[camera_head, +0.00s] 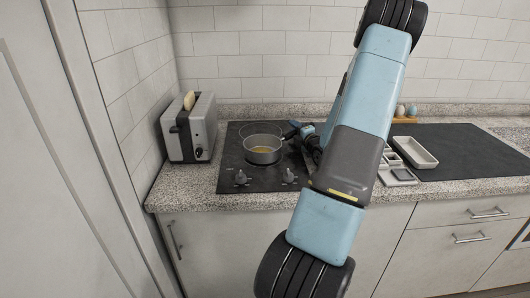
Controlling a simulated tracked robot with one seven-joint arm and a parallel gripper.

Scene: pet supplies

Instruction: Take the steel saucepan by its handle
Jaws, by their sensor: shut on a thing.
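The steel saucepan (262,157) is on the black cooktop (231,172), at the middle left of the view, with something yellowish inside it. Its handle points right, toward my gripper (294,132). My gripper is shut on the handle, to the right of the pan. The gripper's fingers are small in this view, and they hide part of the handle. I cannot tell whether the pan's base touches the cooktop.
A toaster (202,130) with bread in it stands left of the cooktop, near the side wall. Pale trays (416,160) lie right of my arm, beside a dark mat (455,148). Two round things stand at the back right. Knobs are at the cooktop's front.

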